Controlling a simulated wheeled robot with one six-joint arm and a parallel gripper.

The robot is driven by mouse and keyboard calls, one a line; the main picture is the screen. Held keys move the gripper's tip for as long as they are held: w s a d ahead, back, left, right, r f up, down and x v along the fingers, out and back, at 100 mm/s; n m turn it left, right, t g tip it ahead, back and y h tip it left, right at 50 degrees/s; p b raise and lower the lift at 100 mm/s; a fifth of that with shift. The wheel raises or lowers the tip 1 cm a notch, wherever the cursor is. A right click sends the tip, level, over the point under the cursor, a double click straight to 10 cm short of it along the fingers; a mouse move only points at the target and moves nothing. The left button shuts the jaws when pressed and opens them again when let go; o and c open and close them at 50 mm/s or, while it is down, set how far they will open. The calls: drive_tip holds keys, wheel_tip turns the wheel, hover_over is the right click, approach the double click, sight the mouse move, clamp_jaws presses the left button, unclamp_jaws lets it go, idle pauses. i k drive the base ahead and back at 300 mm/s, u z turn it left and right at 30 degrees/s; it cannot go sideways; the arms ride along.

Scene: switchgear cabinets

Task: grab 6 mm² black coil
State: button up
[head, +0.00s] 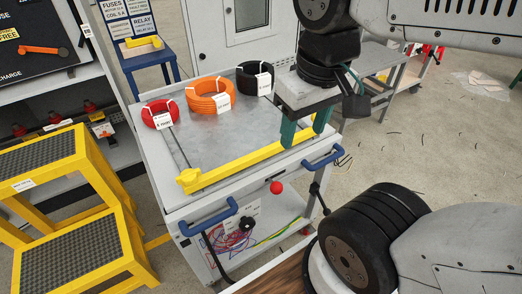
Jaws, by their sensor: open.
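A black coil (249,80) lies at the back right of the grey cart top (212,138). It carries a white tag (264,84) whose text is too small to read. An orange coil (209,96) lies to its left and a red coil (160,113) farther left, both tagged. My gripper (305,132) has two green fingers pointing down, apart and empty, over the right front part of the cart. It is in front of and to the right of the black coil. I cannot tell its exact height above the cart.
A yellow bar (236,157) lies along the cart's front edge. Blue handles (210,217) stick out at the front. A yellow step stool (62,220) stands at the left. A grey cabinet (228,35) stands behind the cart. Scraps litter the floor at right.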

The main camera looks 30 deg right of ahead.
sight(253, 77)
drive_tip(key=z, duration=2.1)
drive_tip(key=i, duration=3.8)
drive_tip(key=u, duration=4)
drive_tip(key=i, duration=0.3)
drive_tip(key=z, duration=0.05)
